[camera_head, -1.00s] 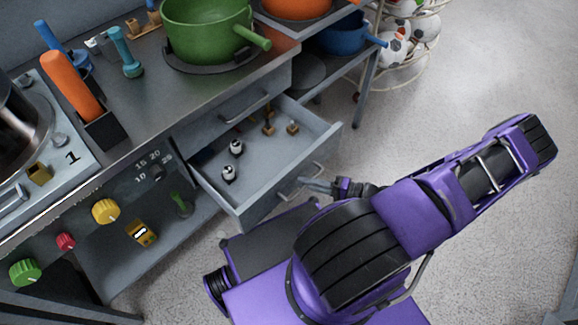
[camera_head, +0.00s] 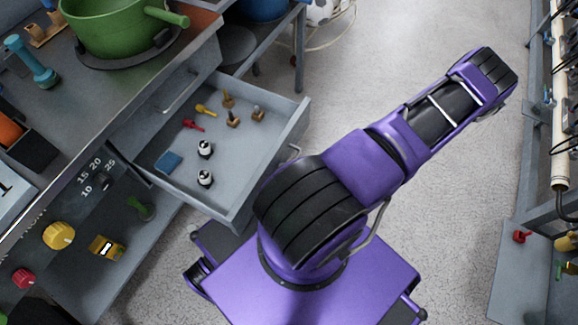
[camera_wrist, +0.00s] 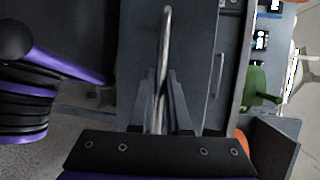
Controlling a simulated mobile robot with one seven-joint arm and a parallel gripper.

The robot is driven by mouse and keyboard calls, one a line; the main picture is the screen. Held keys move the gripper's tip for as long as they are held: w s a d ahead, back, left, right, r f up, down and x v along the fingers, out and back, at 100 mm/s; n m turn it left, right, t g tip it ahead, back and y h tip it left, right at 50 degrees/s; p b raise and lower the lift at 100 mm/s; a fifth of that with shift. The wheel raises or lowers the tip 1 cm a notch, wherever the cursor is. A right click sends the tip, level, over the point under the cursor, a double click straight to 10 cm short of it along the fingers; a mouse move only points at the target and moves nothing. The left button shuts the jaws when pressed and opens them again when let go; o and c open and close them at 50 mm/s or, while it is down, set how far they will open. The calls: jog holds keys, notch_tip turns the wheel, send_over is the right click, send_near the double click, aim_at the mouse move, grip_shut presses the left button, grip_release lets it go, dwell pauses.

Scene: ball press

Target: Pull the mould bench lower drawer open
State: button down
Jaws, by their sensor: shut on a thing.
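The mould bench lower drawer (camera_head: 236,162) is pulled well out in the head view, and its inside shows. Its bar handle (camera_head: 295,152) is partly hidden behind my arm in that view. In the wrist view, my gripper (camera_wrist: 160,78) is shut on the handle (camera_wrist: 165,45), with one finger on each side of the bar. The fingers are hidden behind my arm in the head view. An upper drawer (camera_head: 165,95) above the open one is closed.
The drawer holds two black-and-white pieces (camera_head: 205,150), a blue block (camera_head: 168,161) and several small coloured tools. A green pot (camera_head: 105,28) stands on the bench top. A rack (camera_head: 560,180) stands at the far right, with clear floor (camera_head: 440,190) between.

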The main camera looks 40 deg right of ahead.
jog(key=c, duration=0.9)
grip_release()
jog(key=v, duration=1.7)
jog(key=shift+s+d+r+b, duration=0.1)
jog(key=shift+s+d+b, duration=0.1)
jog(key=shift+b, duration=0.15)
